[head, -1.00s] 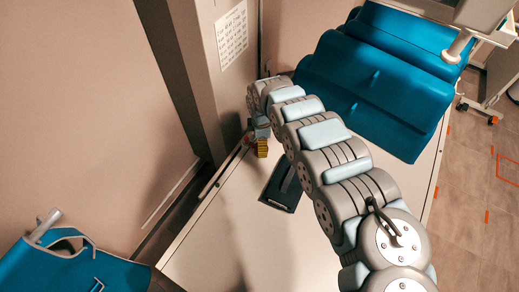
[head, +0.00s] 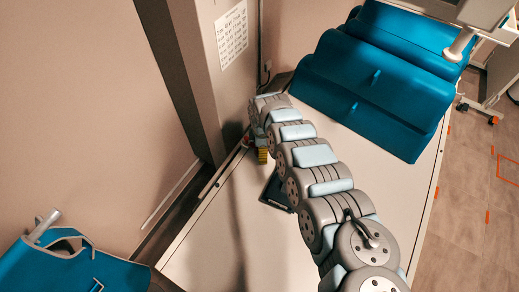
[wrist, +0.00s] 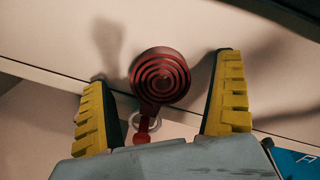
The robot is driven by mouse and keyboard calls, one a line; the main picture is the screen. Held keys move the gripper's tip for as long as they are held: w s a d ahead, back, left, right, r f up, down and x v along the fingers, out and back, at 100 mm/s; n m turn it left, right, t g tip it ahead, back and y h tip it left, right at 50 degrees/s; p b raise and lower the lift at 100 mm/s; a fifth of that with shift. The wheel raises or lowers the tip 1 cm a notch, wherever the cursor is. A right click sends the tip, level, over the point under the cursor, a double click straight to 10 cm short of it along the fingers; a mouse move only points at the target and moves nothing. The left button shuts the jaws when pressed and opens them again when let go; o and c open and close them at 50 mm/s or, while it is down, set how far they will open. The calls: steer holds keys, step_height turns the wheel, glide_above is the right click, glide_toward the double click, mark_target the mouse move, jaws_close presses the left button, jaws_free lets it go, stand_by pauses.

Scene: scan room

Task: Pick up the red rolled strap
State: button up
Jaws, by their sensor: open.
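The red rolled strap (wrist: 160,76) shows in the wrist view as a flat spiral coil with a short tail reaching down toward my gripper. A pale ring (wrist: 150,122) lies by its tail. My gripper (wrist: 165,95) is open, with one yellow-padded finger on each side of the strap and visible gaps between. I cannot tell whether the strap is level with the fingertips. In the head view my gripper (head: 262,156) is at the table's far left edge, mostly behind my arm, and the strap is largely hidden there.
The white table (head: 210,240) is clear at its front left. A dark tray-like object (head: 276,192) lies partly under my arm. Blue cushions (head: 375,85) fill the back right. A pillar (head: 215,80) and wall stand close beyond the left edge. A blue item (wrist: 300,162) shows at lower right in the wrist view.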

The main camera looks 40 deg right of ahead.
steer(key=shift+f, duration=0.6)
steer(key=c, duration=1.3)
steer(key=shift+r, duration=0.15)
